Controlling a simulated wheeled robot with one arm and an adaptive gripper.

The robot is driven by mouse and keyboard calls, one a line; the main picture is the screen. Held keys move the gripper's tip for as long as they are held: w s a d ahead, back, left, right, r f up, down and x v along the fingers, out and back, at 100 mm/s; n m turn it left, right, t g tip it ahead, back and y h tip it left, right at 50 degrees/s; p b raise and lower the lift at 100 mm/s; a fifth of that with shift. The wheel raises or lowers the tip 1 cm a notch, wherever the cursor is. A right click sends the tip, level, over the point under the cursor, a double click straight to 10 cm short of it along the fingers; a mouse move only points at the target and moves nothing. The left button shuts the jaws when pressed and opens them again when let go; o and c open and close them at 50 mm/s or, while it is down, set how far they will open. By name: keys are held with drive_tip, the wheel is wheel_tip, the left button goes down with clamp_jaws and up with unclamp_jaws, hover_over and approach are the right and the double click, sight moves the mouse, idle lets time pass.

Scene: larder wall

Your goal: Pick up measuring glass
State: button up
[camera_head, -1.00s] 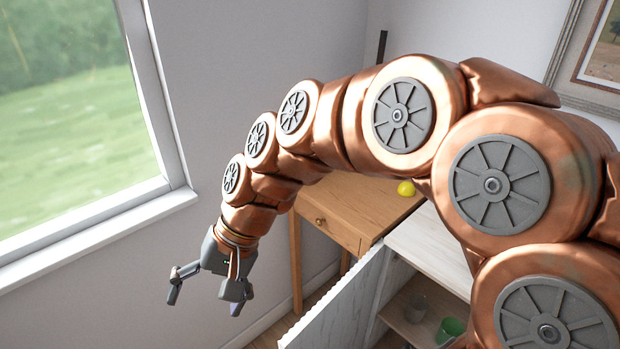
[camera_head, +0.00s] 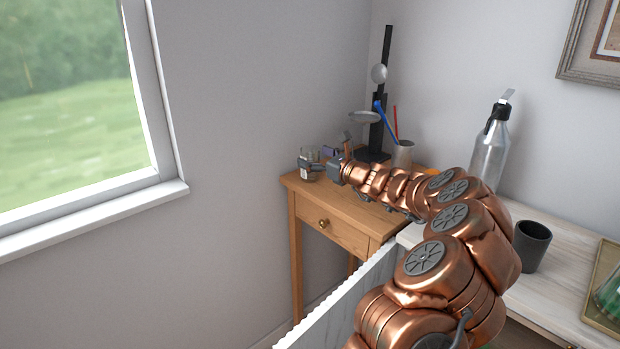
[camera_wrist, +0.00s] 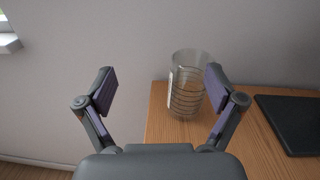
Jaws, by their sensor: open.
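The measuring glass (camera_wrist: 187,88) is a clear cup with dark ring markings. It stands upright near the edge of the wooden side table (camera_wrist: 160,128). In the head view the glass (camera_head: 308,172) is at the table's far left corner, partly behind a finger of my gripper. My gripper (camera_wrist: 160,92) is open and empty. In the wrist view the glass shows beyond the fingers, right of the middle, its right side partly covered by the right finger. In the head view my gripper (camera_head: 325,160) is at the glass; I cannot tell whether they touch.
A black stand (camera_head: 386,100) with a dark base (camera_wrist: 290,120) is right of the glass. A cup with pens (camera_head: 403,153), a metal bottle (camera_head: 490,150) and a dark cup (camera_head: 531,246) stand farther right. An open white door (camera_head: 345,305) is in front. The wall is close behind.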

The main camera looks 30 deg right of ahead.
sight(316, 155)
drive_tip(key=shift+m+h, duration=0.8)
drive_tip(key=shift+m, duration=0.1)
drive_tip(key=d+f, duration=0.1)
drive_tip(key=d, duration=0.1)
drive_tip(key=d+f, duration=0.1)
drive_tip(key=shift+s+d+f, duration=0.15)
drive_tip(key=shift+s+d, duration=0.05)
drive_tip(key=shift+d, duration=0.15)
drive_tip(key=shift+w+d, duration=0.1)
drive_tip(key=shift+w, duration=1.15)
drive_tip(key=shift+w+a+p, duration=0.15)
drive_tip(key=shift+w+p, duration=0.05)
drive_tip(key=shift+w, duration=1.1)
drive_tip(key=shift+w+a+p, duration=0.15)
drive_tip(key=shift+w, duration=1.1)
drive_tip(key=c, duration=1.4)
